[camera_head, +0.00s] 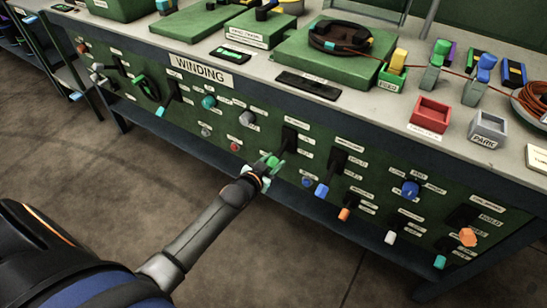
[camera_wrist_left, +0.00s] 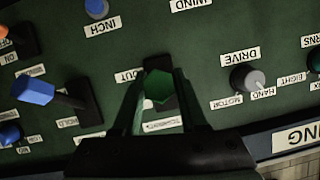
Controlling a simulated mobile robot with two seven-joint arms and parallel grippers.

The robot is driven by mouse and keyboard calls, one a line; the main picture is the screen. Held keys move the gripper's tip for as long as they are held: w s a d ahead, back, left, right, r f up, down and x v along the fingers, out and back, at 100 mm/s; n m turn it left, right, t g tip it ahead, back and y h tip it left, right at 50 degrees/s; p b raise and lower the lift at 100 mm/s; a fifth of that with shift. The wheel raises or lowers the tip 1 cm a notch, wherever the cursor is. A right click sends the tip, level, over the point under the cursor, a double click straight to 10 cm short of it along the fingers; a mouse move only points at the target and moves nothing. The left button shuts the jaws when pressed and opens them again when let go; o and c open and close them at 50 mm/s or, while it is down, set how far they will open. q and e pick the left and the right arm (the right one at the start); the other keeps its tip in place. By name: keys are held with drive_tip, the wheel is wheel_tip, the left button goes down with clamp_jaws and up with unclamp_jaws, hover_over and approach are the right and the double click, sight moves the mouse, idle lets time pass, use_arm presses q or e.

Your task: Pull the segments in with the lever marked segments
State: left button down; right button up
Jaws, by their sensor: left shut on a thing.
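The green-knobbed lever (camera_head: 270,160) comes out of a black slotted plate (camera_head: 289,137) on the front of the green panel, right of the middle of the WINDING row. My left gripper (camera_head: 272,169) is on its knob. In the left wrist view the green knob (camera_wrist_left: 158,86) sits between the two fingers of my left gripper (camera_wrist_left: 157,92), which are shut on it. A label by it there reads OUT; another just below is partly readable and looks like SEGMENTS. The fingers hide part of the lever's stem. My right gripper is not in view.
A blue knob (camera_head: 307,182) is close by, and a red button (camera_head: 234,146) is on the left. The bench top (camera_head: 390,125) overhangs the panel; the floor in front is clear.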

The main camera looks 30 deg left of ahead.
sight(279, 151)
use_arm(q)
drive_tip(key=shift+r+g+p, duration=0.5)
drive_tip(key=shift+r+p, duration=0.1)
drive_tip(key=shift+p, duration=0.95)
drive_tip(key=r+g+p, duration=0.1)
drive_tip(key=p, duration=0.2)
drive_tip(key=shift+r+p, duration=0.15)
drive_tip(key=shift+p, duration=0.25)
drive_tip(key=r+g+p, duration=0.1)
drive_tip(key=g+p, duration=0.1)
drive_tip(key=p, duration=0.2)
drive_tip(key=shift+r, duration=0.2)
drive_tip(key=shift+w+r+g+p, duration=0.15)
drive_tip(key=shift+r+g+p, duration=0.2)
drive_tip(key=shift+g+p, duration=0.65)
drive_tip(key=shift+w+r+g+p, duration=0.3)
drive_tip(key=shift+r+g+p, duration=0.2)
drive_tip(key=shift+g+p, duration=0.7)
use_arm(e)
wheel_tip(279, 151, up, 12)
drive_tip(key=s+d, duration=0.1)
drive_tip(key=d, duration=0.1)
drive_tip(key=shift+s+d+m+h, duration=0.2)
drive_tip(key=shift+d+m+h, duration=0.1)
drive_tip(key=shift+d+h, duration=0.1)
use_arm(q)
drive_tip(key=shift+p, duration=0.3)
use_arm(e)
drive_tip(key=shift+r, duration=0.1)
